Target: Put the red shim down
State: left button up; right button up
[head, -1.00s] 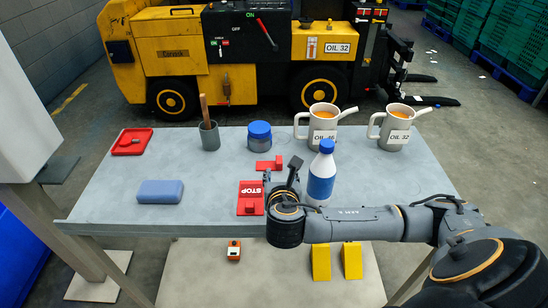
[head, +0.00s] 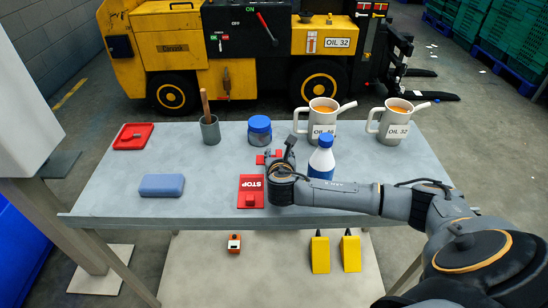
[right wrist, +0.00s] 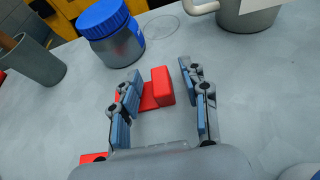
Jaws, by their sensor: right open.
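The red shim (right wrist: 162,86) lies on the grey table, between the spread fingers of my right gripper (right wrist: 160,72) in the right wrist view. It has a raised block and a flat part partly hidden by the left finger. In the head view, the shim (head: 262,159) shows in front of the blue-lidded jar, partly covered by my right gripper (head: 279,154). The gripper is open, with a gap visible between the shim block and the right finger. My left gripper is not in view.
A blue-lidded jar (head: 259,130) stands just behind the shim. A blue-capped bottle (head: 321,160) is right of my gripper; a red STOP piece (head: 250,188) lies in front. Oil jugs (head: 318,118) stand at the back right.

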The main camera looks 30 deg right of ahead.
grip_shut()
dwell(0.3)
